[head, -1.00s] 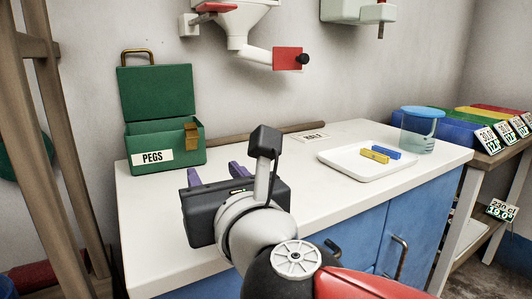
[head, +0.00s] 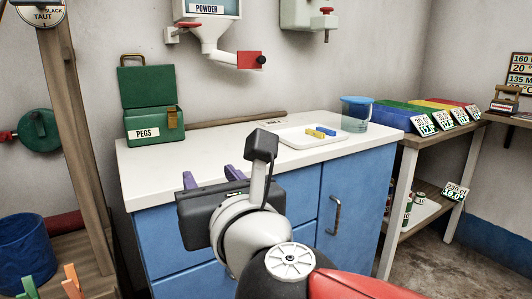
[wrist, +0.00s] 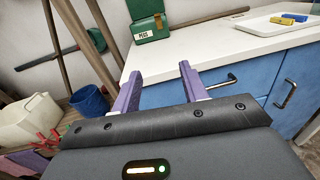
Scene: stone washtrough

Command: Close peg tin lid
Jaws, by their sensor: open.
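The green peg tin (head: 155,126) stands at the back left of the white counter, with a "PEGS" label on its front. Its lid (head: 147,86) is raised upright at the back, with a brass handle on top. A brass latch hangs at the tin's front right. The tin's lower part also shows in the wrist view (wrist: 151,27). My gripper (head: 212,178) is open and empty, with purple fingers, in front of the counter's front edge. It is to the right of the tin, nearer to me and apart from it.
A wooden rod lies along the back of the counter (head: 210,143). A wooden post (head: 75,130) rises left of the counter. The counter's front left is clear.

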